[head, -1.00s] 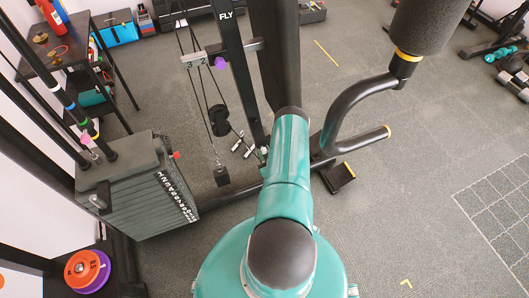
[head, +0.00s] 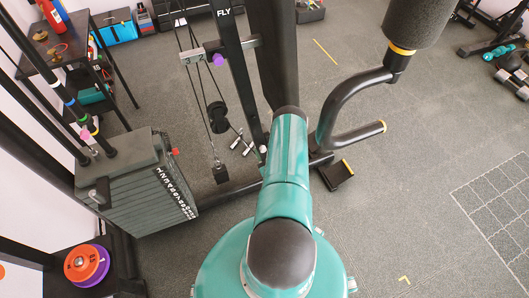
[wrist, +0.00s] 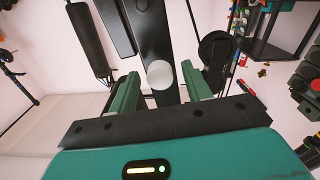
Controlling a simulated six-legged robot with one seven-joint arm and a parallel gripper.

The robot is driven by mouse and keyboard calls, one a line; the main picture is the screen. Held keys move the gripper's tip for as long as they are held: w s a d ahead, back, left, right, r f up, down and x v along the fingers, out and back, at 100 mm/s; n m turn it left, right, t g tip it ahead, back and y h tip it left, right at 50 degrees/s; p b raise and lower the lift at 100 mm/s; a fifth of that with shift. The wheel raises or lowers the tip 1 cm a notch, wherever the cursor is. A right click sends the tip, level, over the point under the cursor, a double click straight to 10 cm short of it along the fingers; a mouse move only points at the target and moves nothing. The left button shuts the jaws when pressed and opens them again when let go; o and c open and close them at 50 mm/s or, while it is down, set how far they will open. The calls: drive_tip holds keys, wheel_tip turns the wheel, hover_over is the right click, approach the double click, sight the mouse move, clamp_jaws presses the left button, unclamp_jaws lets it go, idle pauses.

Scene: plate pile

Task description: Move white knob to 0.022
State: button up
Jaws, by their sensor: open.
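The white knob (wrist: 160,74) is a round pale disc on a dark upright post of the exercise machine in the wrist view. My gripper (wrist: 160,80) is open, with one green finger to the left of the knob and one to the right. Gaps show between the knob and both fingers, so it is not gripped. How far the knob lies beyond the fingertips is hard to tell. In the head view my teal arm hides the gripper.
A weight stack (head: 135,185) stands at left in the head view. A purple knob (head: 218,60) sits on the machine's crossbar. A curved bar with a black roller (head: 417,20) rises at right. Grey floor (head: 400,190) is open at right.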

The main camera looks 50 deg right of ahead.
drive_tip(key=v, duration=1.4)
